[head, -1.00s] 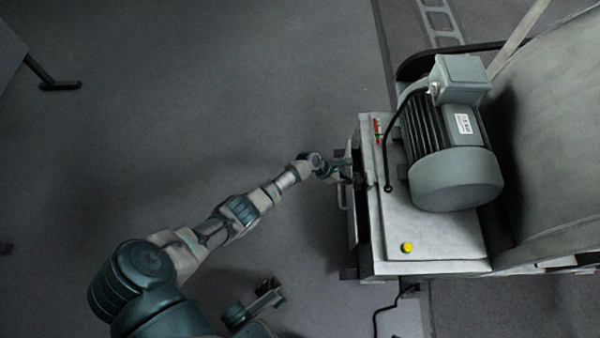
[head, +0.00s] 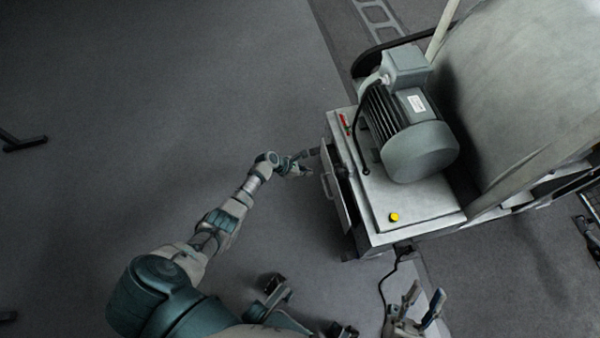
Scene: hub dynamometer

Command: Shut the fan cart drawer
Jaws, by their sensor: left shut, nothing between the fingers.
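The fan cart is a pale grey cabinet (head: 405,205) with a motor on top. Its drawer front (head: 338,196), with a pale bar handle (head: 326,186), stands out from the cabinet's left side. A dark gap shows between them, so the drawer is partly open. My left gripper (head: 312,163) is shut and empty, just left of the drawer's upper end. I cannot tell whether it touches the drawer. My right gripper (head: 426,296) is at the bottom, below the cart, with its fingers apart and nothing seen between them.
A grey motor (head: 410,125) and a yellow button (head: 394,217) are on the cart top. A large drum (head: 515,85) stands to the right. A black cable (head: 382,285) runs down from the cart to the floor near my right gripper.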

